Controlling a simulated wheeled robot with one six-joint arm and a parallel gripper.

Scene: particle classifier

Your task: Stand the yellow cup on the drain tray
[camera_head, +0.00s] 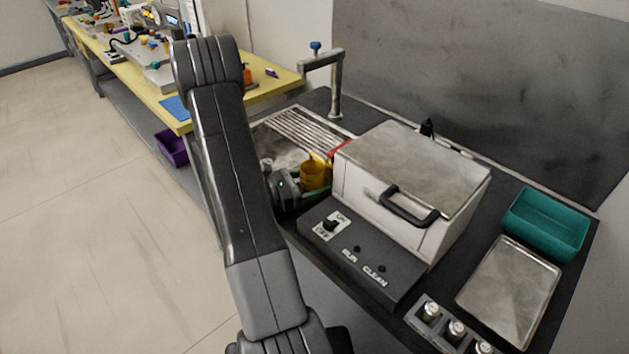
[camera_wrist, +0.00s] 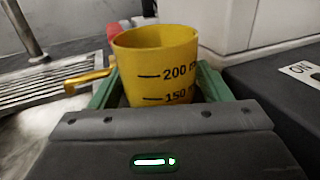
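The yellow cup (camera_head: 312,173) is upright, with its open rim up and a handle on its left in the wrist view (camera_wrist: 155,68), where volume marks show on its side. My gripper (camera_head: 314,184) has its green fingers on both sides of the cup and appears shut on it. In the wrist view the fingers (camera_wrist: 158,88) lie close against the cup wall; its lower part is hidden by my gripper body. The drain tray (camera_head: 303,133), a ribbed metal rack, lies beyond the cup at the sink and left of it in the wrist view (camera_wrist: 45,92).
A white lidded machine (camera_head: 410,170) stands close right of the cup, with a switch panel (camera_head: 360,250) in front. A tap (camera_head: 335,85) rises behind the drain tray. A red object (camera_head: 340,149) sits beside the machine. A teal bin (camera_head: 545,222) and metal tray (camera_head: 510,290) are far right.

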